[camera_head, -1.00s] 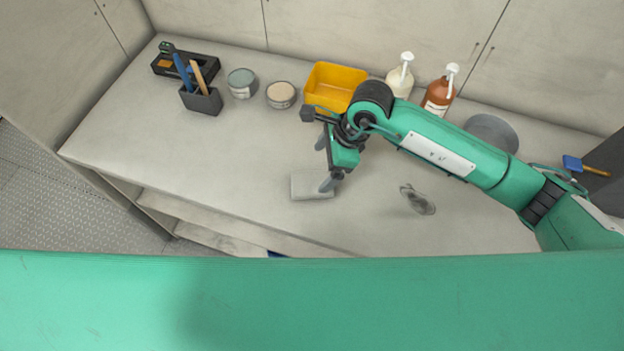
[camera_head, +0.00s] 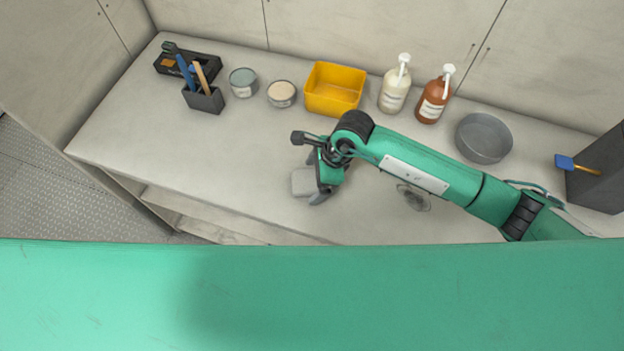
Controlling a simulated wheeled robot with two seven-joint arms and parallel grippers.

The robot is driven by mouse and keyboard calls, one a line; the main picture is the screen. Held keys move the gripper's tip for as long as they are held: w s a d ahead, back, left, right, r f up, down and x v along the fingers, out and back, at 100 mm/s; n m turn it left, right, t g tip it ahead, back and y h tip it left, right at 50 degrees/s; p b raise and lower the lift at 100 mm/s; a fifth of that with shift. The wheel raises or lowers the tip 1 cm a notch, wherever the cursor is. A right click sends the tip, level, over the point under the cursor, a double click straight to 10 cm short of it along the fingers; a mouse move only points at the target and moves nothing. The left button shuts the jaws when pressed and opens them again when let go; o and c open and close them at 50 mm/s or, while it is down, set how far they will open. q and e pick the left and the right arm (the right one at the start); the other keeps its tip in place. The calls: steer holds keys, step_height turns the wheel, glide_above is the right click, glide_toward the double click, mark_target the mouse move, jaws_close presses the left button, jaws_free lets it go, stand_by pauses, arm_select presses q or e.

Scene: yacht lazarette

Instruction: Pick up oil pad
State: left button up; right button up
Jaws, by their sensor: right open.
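The oil pad, seen as a pale grey rectangular pad (camera_head: 302,183), lies on the bench near its front edge. Its right part is hidden behind my right gripper. My right gripper (camera_head: 317,185) is open and low over the right side of the pad. One fingertip shows by the pad's front right corner; the other is mostly hidden by the hand. I cannot tell whether the fingers touch the pad. My left gripper is not in view.
A dark grey patch (camera_head: 413,198) lies under my right arm.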

mark_target(314, 180)
steer(key=shift+f+b, duration=0.2)
steer(key=shift+b, duration=0.15)
steer(key=c, duration=1.1)
steer(key=shift+r, duration=0.1)
steer(key=shift+r+p, duration=0.25)
steer(key=shift+p, duration=0.25)
steer(key=shift+r+b, duration=0.35)
step_height(314, 180, up, 19)
steer(key=b, duration=0.4)
steer(key=shift+b, duration=0.3)
